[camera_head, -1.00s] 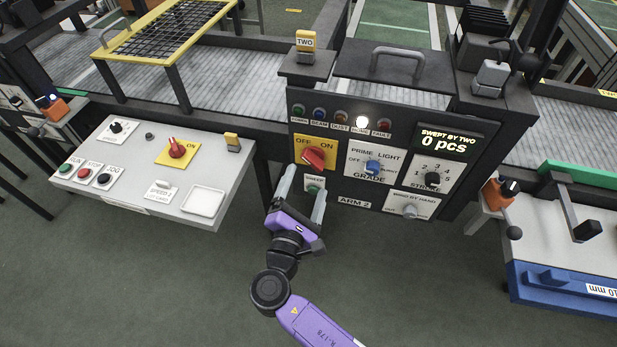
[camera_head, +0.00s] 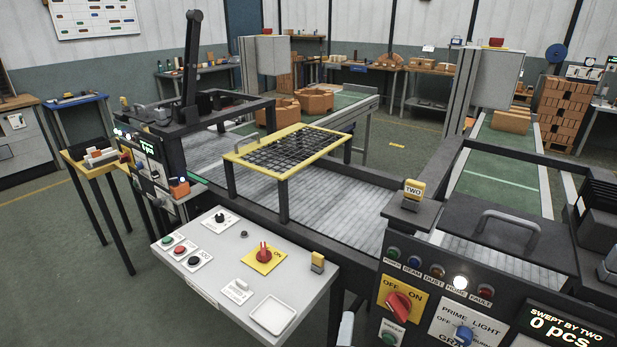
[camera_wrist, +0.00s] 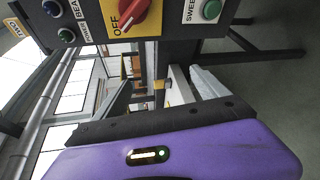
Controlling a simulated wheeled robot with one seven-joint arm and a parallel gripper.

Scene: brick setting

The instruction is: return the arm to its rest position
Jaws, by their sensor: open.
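My gripper (camera_head: 346,329) shows only as a pale fingertip at the bottom edge of the head view, just left of the dark control panel (camera_head: 375,322). The rest of my arm is out of that view. In the wrist view my gripper's purple body fills the bottom, and a pale finger (camera_wrist: 207,84) reaches up from it. I see nothing held; the gripper is open. The panel's red switch (camera_wrist: 133,12) on its yellow plate and the green SWEEP button (camera_wrist: 211,10) are at the top of the wrist view, apart from the finger.
A white control desk (camera_head: 215,287) with buttons and a red knob (camera_head: 263,252) stands left of the panel. Behind is a conveyor (camera_head: 340,212) with a yellow-framed grate (camera_head: 288,150) over it. One white lamp (camera_head: 460,282) on the panel is lit. Open floor lies at the lower left.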

